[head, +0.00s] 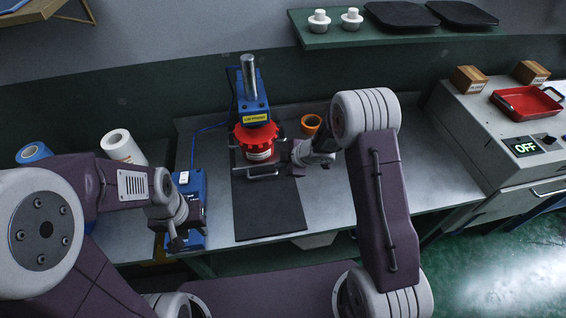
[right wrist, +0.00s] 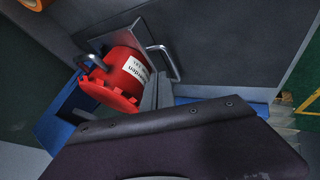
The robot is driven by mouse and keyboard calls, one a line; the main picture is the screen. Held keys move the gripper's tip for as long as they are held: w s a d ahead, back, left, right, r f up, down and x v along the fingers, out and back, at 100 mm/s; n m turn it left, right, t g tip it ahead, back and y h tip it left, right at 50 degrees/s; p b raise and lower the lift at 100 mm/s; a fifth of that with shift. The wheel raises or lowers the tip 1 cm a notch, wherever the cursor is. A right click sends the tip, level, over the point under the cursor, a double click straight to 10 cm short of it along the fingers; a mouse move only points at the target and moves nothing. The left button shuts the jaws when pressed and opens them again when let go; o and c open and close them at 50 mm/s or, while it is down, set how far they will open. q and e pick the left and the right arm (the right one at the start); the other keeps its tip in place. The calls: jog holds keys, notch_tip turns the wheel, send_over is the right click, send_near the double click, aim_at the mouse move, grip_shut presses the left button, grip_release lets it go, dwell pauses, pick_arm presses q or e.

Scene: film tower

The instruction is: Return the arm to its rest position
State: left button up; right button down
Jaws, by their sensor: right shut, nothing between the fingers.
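My right arm (head: 385,215) reaches over the metal table, and its gripper (head: 290,155) is beside the right of a red film tower (head: 256,142) with a white label. In the right wrist view the red tower (right wrist: 127,70) stands close by the shut, empty fingers (right wrist: 157,92); I cannot tell if they touch it. The tower sits on a metal plate with handles, under the blue press (head: 252,92). My left gripper (head: 177,240) is over a blue device (head: 188,200) at the left; its fingers are too small to read.
A black mat (head: 268,210) lies in front of the tower. An orange roll (head: 311,124) stands behind my right gripper. White (head: 122,146) and blue (head: 33,152) rolls are at the left. A green shelf (head: 400,34) hangs above.

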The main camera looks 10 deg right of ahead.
notch_tip(320, 180, up, 7)
jog(key=w+t, duration=0.2)
jog(key=w, duration=0.1)
jog(key=s+d+r+m+t+h, duration=0.1)
jog(key=s+d+r+m+h, duration=0.25)
jog(key=d+r+m, duration=0.35)
pick_arm(q)
jog(key=shift+w+a+f, duration=0.1)
jog(key=shift+w+a, duration=0.15)
pick_arm(e)
jog(key=s+d+f+m+g, duration=0.1)
jog(key=s+m+g, duration=0.1)
jog(key=s, duration=0.5)
jog(key=s+f+m+g, duration=0.2)
jog(key=s+m, duration=0.3)
jog(key=s, duration=0.3)
jog(key=s+d+f+m+g+h, duration=0.1)
jog(key=s+f+m+g, duration=0.1)
jog(key=s, duration=0.6)
jog(key=shift+s+d+f+m+g, duration=0.2)
jog(key=shift+d+f+m+g, duration=0.1)
jog(key=shift+m+g, duration=0.4)
pick_arm(q)
jog(key=shift+s, duration=0.1)
